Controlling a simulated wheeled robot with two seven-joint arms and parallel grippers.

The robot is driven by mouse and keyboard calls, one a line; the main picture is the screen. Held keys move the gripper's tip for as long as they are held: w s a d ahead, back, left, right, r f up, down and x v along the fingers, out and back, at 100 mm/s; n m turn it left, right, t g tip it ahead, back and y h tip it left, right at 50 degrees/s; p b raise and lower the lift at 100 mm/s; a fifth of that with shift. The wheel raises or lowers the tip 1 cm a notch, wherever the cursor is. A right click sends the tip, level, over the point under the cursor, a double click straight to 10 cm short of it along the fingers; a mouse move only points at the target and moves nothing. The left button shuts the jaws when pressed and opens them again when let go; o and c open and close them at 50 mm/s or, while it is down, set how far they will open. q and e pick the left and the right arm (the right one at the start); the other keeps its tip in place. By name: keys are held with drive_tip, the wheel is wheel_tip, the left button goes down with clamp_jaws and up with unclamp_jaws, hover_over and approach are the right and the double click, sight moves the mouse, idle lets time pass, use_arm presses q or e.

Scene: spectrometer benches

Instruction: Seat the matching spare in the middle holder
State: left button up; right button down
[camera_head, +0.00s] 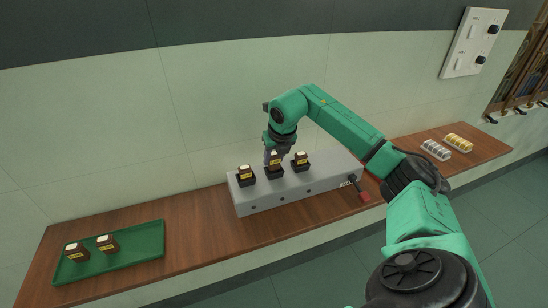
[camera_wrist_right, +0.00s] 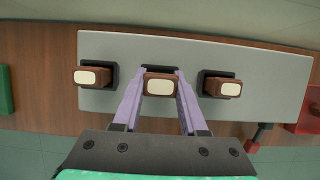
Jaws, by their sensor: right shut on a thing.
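The grey bench unit (camera_head: 318,193) carries a row of three black holders. A brown, white-topped piece (camera_head: 245,171) sits in the left holder and a similar one (camera_head: 301,158) in the right holder. My right gripper (camera_wrist_right: 160,92) is shut on the middle brown piece (camera_wrist_right: 160,86), at the middle holder (camera_wrist_right: 160,69). Whether that piece is fully down in the holder is hidden. Two similar pieces, one (camera_head: 77,250) at the left and one (camera_head: 107,242) beside it, stand on the green tray (camera_head: 140,252). My left gripper is not in view.
The wooden bench (camera_head: 195,225) runs along the wall. A red-ended lever (camera_head: 364,194) sticks out at the unit's right front. Clear racks with grey (camera_head: 436,149) and yellow (camera_head: 459,143) items stand at the far right. A switch panel (camera_head: 474,42) hangs on the wall.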

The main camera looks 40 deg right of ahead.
drive_tip(key=shift+f+b, duration=0.55)
drive_tip(key=shift+f, duration=0.25)
drive_tip(key=c, duration=0.7)
unclamp_jaws()
drive_tip(key=shift+c, duration=0.2)
drive_tip(key=shift+s+r+p, duration=0.1)
drive_tip(key=shift+r+p, duration=0.2)
drive_tip(key=shift+r, duration=0.15)
drive_tip(key=p+v, duration=0.4)
drive_tip(key=v, duration=0.6)
drive_tip(key=shift+s+p, duration=0.15)
drive_tip(key=shift+p, duration=0.15)
drive_tip(key=shift+a, duration=0.1)
